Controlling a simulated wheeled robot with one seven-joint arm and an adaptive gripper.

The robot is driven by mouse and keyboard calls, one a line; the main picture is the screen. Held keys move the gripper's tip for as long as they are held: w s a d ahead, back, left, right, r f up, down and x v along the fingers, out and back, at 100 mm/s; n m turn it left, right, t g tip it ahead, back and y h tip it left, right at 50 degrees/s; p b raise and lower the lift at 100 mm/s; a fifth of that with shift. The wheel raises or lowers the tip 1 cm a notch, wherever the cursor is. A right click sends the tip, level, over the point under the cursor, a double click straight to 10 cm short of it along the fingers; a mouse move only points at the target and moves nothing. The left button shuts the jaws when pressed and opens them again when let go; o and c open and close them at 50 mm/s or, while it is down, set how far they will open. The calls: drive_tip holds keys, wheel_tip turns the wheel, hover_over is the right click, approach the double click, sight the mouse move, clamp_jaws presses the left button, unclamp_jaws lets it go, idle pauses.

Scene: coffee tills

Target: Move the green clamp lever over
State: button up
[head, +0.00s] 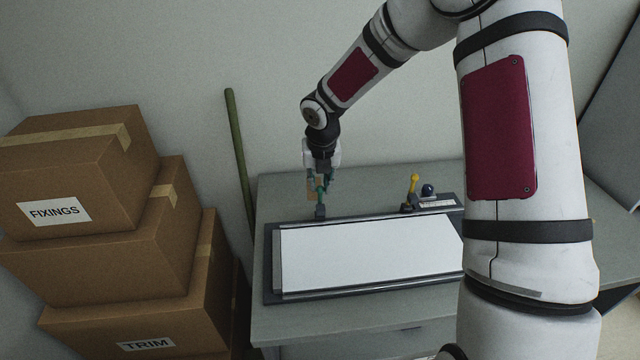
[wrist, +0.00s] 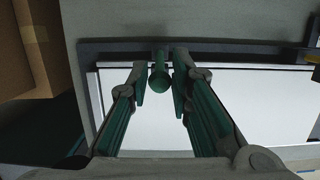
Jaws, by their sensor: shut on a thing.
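The green clamp lever (head: 320,198) stands on a small dark mount at the far left edge of the flat clamping board (head: 270,290). My gripper (head: 318,186) reaches down over the lever from above. In the wrist view my gripper (wrist: 160,76) has its green-padded fingers on either side of the lever, shut on it. The fingers partly hide the lever in the head view.
A white sheet (head: 360,258) lies on the board. A yellow lever (head: 413,188) and a dark blue ball (head: 428,190) stand at the board's far right. Stacked cardboard boxes (head: 120,230) are left of the grey table (head: 290,195). A green pole (head: 238,150) leans on the wall.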

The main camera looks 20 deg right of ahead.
drive_tip(key=shift+w+d+b, duration=0.15)
drive_tip(key=shift+w+b, duration=0.15)
drive_tip(key=shift+w, duration=0.6)
drive_tip(key=o, duration=0.9)
